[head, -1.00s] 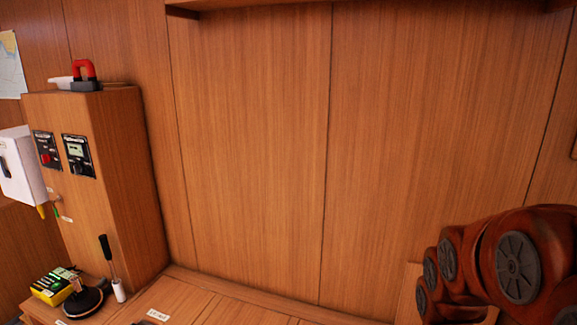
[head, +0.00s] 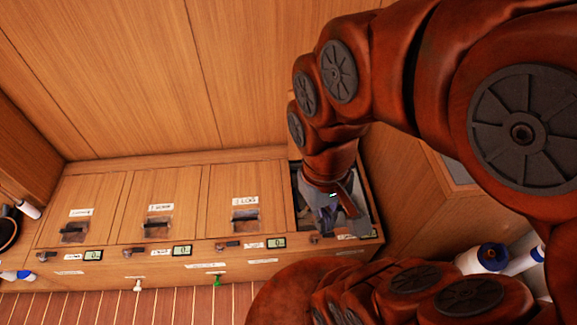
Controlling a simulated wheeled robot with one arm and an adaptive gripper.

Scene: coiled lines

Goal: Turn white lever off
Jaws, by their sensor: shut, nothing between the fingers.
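A small white lever (head: 137,286) hangs at the lower front edge of the wooden bench, left of centre. A similar green lever (head: 217,281) is to its right. My gripper (head: 338,224) is over the open compartment at the bench's right end, well to the right of the white lever and apart from it. It is shut with nothing held. My own wrist and fingers partly hide the compartment.
The bench (head: 115,180) has several closed lids with latches, labels and small displays on its front. The open compartment (head: 375,222) is at right. Striped floor (head: 60,305) is clear in front.

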